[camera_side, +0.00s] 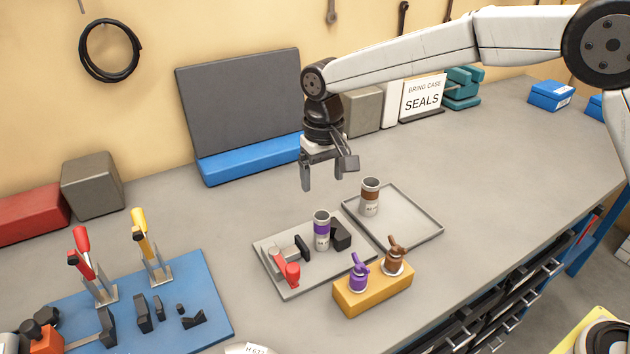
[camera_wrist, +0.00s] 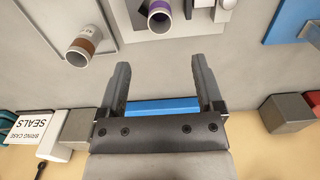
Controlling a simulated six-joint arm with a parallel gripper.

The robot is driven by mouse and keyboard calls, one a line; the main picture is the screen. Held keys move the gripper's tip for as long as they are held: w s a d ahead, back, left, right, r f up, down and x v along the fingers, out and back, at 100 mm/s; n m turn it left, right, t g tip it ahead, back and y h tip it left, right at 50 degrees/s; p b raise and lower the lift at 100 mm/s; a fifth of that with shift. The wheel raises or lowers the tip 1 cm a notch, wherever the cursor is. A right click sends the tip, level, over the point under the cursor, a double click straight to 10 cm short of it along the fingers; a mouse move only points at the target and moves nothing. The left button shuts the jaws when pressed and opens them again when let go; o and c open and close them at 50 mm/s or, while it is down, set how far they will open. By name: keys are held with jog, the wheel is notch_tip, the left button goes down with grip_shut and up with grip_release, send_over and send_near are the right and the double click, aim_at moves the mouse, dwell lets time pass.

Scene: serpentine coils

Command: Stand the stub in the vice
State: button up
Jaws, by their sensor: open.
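My gripper (camera_side: 319,186) is open and empty, raised above the bench behind the tray and the vice. Its two fingers also show in the wrist view (camera_wrist: 160,66) with nothing between them. A grey stub with a purple band (camera_side: 322,231) stands upright at the vice (camera_side: 291,262), seemingly between its dark jaws; contact with them cannot be told. The vice has a red handle and sits on a grey plate. A second stub, with a brown band (camera_side: 370,197), stands upright in the shallow grey tray (camera_side: 424,237). In the wrist view, the purple-banded stub (camera_wrist: 160,15) and brown-banded stub (camera_wrist: 82,48) show at the top.
A yellow block (camera_side: 373,289) in front of the vice holds a purple fitting (camera_side: 358,272) and a brown fitting (camera_side: 395,256). A blue mat (camera_side: 205,280) with clamps and small dark parts lies left. A grey board (camera_side: 240,100) and blue bar (camera_side: 248,159) stand behind.

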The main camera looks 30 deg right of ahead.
jog(key=s+d+f+t, duration=0.1)
jog(key=s+d+f, duration=0.2)
jog(key=s+d, duration=0.6)
jog(key=s+d+f+t, duration=0.1)
jog(key=s+d+f, duration=0.3)
jog(key=s+d, duration=0.5)
jog(key=s, duration=0.3)
jog(key=shift+d+t, duration=0.3)
jog(key=shift+d, duration=0.1)
jog(key=shift+w, duration=0.1)
